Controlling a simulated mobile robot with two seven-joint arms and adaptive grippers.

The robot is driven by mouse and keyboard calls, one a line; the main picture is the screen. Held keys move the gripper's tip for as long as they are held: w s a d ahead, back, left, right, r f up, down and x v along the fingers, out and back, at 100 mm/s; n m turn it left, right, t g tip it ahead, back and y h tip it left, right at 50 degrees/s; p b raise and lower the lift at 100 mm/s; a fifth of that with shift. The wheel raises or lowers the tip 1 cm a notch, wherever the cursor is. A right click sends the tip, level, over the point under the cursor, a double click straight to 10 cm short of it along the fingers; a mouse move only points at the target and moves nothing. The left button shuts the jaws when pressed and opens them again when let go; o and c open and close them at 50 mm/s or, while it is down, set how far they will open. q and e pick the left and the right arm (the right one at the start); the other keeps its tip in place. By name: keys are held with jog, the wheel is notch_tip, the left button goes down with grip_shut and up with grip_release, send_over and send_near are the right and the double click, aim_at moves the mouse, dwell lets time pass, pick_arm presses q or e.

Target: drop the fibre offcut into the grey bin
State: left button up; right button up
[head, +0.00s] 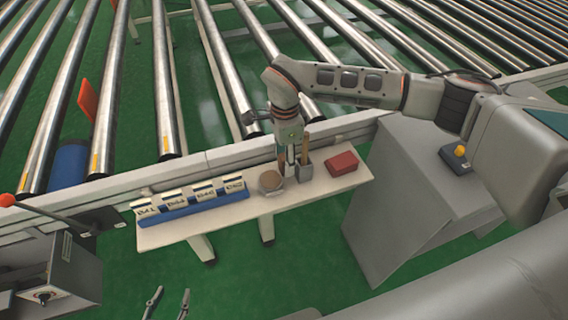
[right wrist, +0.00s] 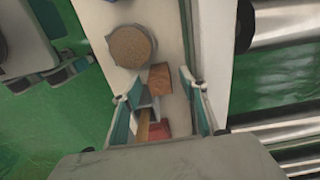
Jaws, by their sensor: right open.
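My right gripper (head: 290,158) points down over the white bench, beside a small grey holder (head: 304,172) with wooden sticks standing in it. In the right wrist view its fingers (right wrist: 165,105) are apart. A small reddish-brown block (right wrist: 160,78), which may be the fibre offcut, shows between and just beyond the fingertips; I cannot tell whether they touch it. A round tan-topped piece with a grey rim (head: 271,182) stands to the left; it also shows in the right wrist view (right wrist: 130,46). My left gripper (head: 168,303) is open at the bottom edge. I cannot single out the grey bin.
The narrow white bench (head: 222,218) also carries a blue rack of labelled cards (head: 192,203) and a red box (head: 341,164). A roller conveyor (head: 160,90) runs behind it. A large grey cabinet (head: 412,200) with a yellow button stands to the right. Green floor lies in front.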

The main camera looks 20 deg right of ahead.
jog(key=shift+f, duration=0.9)
jog(key=c, duration=0.9)
jog(key=shift+r, duration=0.1)
